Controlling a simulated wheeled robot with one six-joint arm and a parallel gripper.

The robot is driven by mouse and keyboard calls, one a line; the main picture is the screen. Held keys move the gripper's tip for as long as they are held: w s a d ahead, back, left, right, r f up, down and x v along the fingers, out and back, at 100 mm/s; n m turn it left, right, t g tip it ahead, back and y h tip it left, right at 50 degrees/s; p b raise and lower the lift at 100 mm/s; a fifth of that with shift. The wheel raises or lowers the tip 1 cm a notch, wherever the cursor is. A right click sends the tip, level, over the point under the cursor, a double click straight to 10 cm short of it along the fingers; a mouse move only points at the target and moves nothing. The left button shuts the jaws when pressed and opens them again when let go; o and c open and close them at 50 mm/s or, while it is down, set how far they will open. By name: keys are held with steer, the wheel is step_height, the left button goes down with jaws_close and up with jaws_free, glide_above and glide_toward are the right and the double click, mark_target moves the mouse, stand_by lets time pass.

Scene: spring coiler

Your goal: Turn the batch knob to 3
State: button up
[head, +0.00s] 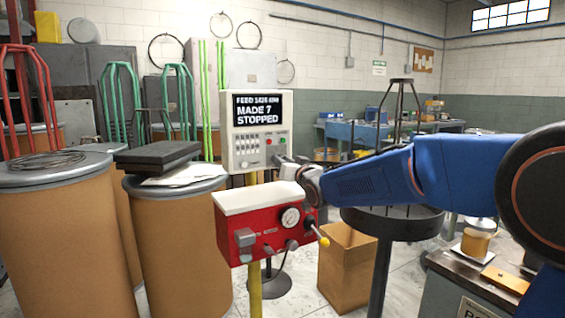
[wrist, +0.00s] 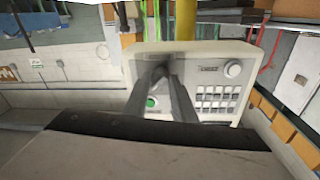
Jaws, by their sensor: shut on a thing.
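The control panel (head: 241,130) stands on a yellow post in the head view. Its screen (head: 258,108) reads "MADE 7 STOPPED", with small keys, a red button and a green button below. The panel shows upside down in the wrist view (wrist: 200,62). My gripper (head: 277,160) is at the panel's lower right. In the wrist view the fingers (wrist: 160,76) are close together on a thing at the panel face, beside the green button (wrist: 152,102). It appears to be the batch knob, but the fingers hide it and I cannot read its setting. A pale round knob (wrist: 233,70) is apart from the fingers.
A red box (head: 265,225) with a gauge and a yellow-tipped lever sits just below my gripper. Brown drums (head: 180,240) stand at the left. A round dark stand (head: 392,222) and an open cardboard box (head: 347,268) are at the right, below my arm.

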steer(key=shift+f, duration=0.2)
steer(key=o, duration=1.1)
steer(key=shift+r, duration=0.1)
steer(key=shift+c, duration=0.2)
steer(key=v, duration=1.7)
steer(key=shift+s, duration=0.15)
steer(key=shift+d, duration=0.1)
